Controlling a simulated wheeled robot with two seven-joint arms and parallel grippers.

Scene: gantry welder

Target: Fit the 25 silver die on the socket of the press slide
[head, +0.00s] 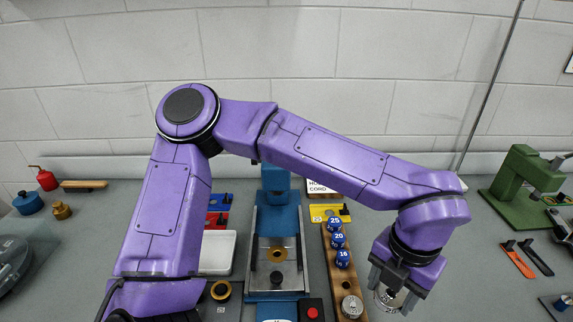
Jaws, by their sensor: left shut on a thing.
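My left gripper (393,287) points down at the right of the wooden die rack (332,268). It is shut on a silver die (388,299), mostly hidden between the fingers; I cannot read its number. Another silver die (352,307) sits at the near end of the rack. The blue press (273,222) stands left of the rack, with a brass ring (275,254) and a dark round knob-like part (276,279) between its rails. I cannot tell for sure which part is the slide's socket. My right gripper is out of view.
Blue dies marked 25 (335,224), 20 (338,240) and 16 (343,258) stand in the rack. A white tray (217,252) lies left of the press, a red button (312,312) in front. A green machine (522,182) is at the right.

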